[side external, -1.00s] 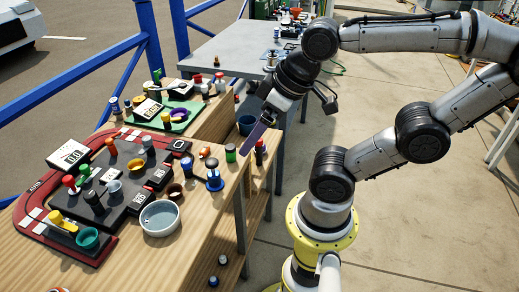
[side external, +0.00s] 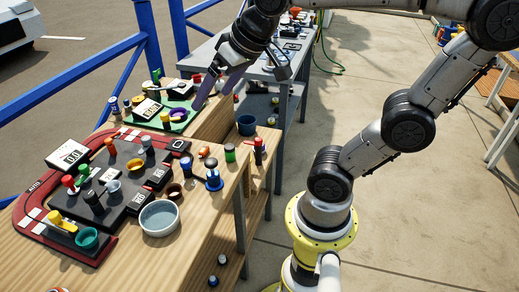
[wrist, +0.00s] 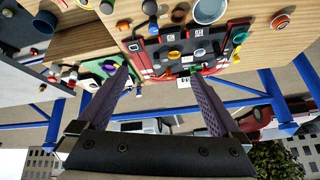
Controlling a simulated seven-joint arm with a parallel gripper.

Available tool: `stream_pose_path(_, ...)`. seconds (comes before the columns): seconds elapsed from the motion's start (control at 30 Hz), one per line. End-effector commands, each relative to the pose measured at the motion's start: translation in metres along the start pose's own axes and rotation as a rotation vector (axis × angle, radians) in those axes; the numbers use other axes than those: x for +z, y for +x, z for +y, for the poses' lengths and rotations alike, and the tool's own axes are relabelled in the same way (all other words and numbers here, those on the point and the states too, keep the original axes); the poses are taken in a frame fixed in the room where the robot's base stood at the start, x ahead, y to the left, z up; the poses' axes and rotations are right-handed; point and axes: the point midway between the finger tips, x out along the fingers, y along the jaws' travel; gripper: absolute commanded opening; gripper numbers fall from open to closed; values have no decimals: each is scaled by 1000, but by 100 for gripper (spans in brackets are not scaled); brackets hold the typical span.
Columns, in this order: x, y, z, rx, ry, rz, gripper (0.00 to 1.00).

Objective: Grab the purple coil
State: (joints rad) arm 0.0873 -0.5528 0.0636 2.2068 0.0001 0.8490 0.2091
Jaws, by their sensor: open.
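The purple coil (side external: 179,114) is a small ring lying on a green board (side external: 168,125) at the back of the wooden bench. It also shows in the wrist view (wrist: 109,66), just left of the left fingertip. My gripper (side external: 209,98) is open and empty, with two long dark purple fingers pointing down. In the side external view it is close to the coil, above and to its right. In the wrist view the fingers (wrist: 159,73) are spread wide, with nothing between the tips. The coil is apart from them.
A red-edged board (side external: 40,215) with a grey bowl (side external: 159,218) lies in front. A dark blue cup (side external: 246,125) stands to the right. Blue rails run behind.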

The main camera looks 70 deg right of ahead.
Motion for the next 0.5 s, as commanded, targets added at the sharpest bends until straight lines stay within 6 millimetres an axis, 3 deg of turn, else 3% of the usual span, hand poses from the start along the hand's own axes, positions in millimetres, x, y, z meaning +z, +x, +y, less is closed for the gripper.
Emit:
stream_pose_path(0.17, -65, 40, 31, 81, 188, -38, 100)
stream_pose_path(0.3, -105, 83, 75, 151, 344, -75, 100)
stream_pose_path(0.5, -130, 156, 165, 248, 564, -143, 100)
